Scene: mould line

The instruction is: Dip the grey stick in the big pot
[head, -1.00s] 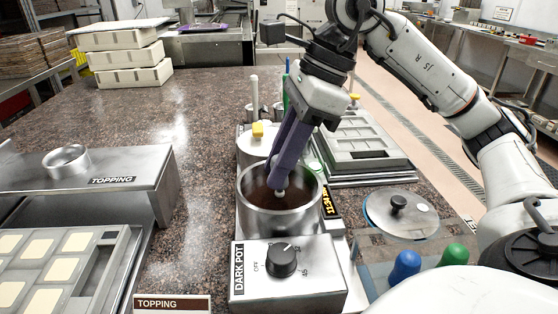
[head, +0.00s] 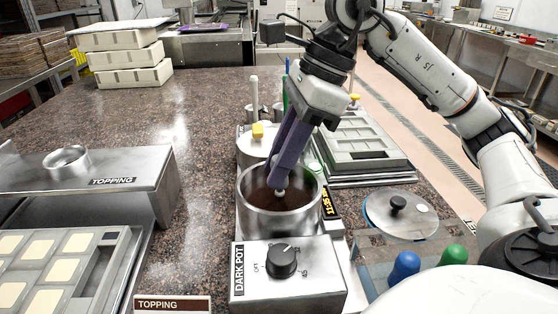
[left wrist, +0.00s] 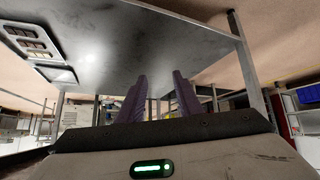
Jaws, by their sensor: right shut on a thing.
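The big pot (head: 245,207), a steel pot with dark brown liquid inside, stands behind a control box labelled DARK POT (head: 287,285). My right gripper (head: 278,180) points down into the pot's mouth, its purple fingers closed together. A small pale grey end of the stick (head: 281,193) shows at the fingertips, over the dark liquid. The rest of the stick is hidden, and I cannot tell how deep it reaches. My left gripper (left wrist: 160,82) shows only in the left wrist view, its fingers apart with nothing between them, beneath a grey metal surface.
A lid with a black knob (head: 398,204) lies right of the pot. Behind the pot are a yellow-knobbed lid (head: 257,130) and upright tools. A mould tray (head: 365,140) is at the right. A steel topping stand (head: 110,185) is left; the granite counter (head: 195,130) between is clear.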

